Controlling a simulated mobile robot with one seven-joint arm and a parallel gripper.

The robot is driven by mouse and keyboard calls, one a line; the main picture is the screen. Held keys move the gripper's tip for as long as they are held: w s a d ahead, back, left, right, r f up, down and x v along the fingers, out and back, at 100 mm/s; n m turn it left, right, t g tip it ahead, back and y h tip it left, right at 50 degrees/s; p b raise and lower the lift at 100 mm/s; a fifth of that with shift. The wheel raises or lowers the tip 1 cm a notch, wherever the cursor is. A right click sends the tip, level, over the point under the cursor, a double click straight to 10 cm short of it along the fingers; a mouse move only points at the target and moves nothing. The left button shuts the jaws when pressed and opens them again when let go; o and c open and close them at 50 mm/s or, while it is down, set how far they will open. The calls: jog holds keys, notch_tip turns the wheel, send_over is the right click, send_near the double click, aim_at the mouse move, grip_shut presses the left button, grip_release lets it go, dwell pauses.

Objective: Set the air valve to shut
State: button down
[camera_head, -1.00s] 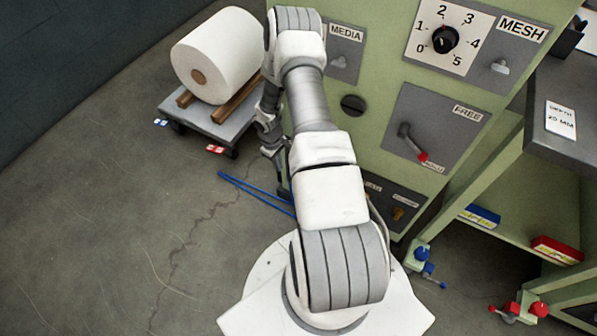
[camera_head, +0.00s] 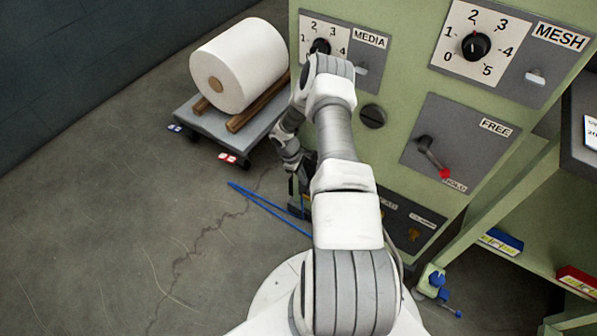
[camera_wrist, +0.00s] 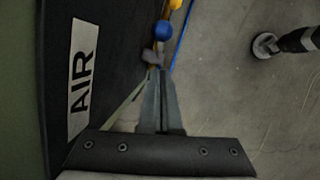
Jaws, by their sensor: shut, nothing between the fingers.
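In the wrist view, the AIR label (camera_wrist: 82,75) is on a dark panel at the left. A blue ball (camera_wrist: 163,33) and a yellow piece (camera_wrist: 175,4) show beyond my fingertips, beside that panel. They look like parts of the air valve, but its setting cannot be read. My gripper (camera_wrist: 154,70) is shut and empty, its tips close to a small grey piece just below the blue ball. I cannot tell if they touch. In the head view, my arm hides the air valve and most of my gripper, low in front of the green machine (camera_head: 389,80).
The machine carries a MEDIA dial (camera_head: 320,46), a MESH dial (camera_head: 476,45) and a FREE/HOLD lever (camera_head: 432,156) with a red tip. A white roll (camera_head: 240,65) lies on a cart (camera_head: 213,122) at the left. Blue strips (camera_head: 268,207) lie on open floor.

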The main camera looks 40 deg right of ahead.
jog(key=shift+s+d+f+b, duration=0.15)
jog(key=shift+s+d+f, duration=0.25)
jog(key=shift+s, duration=0.25)
jog(key=shift+s+d+f+b, duration=0.15)
jog(key=shift+s+d+f, duration=0.1)
jog(key=shift+s+d, duration=0.3)
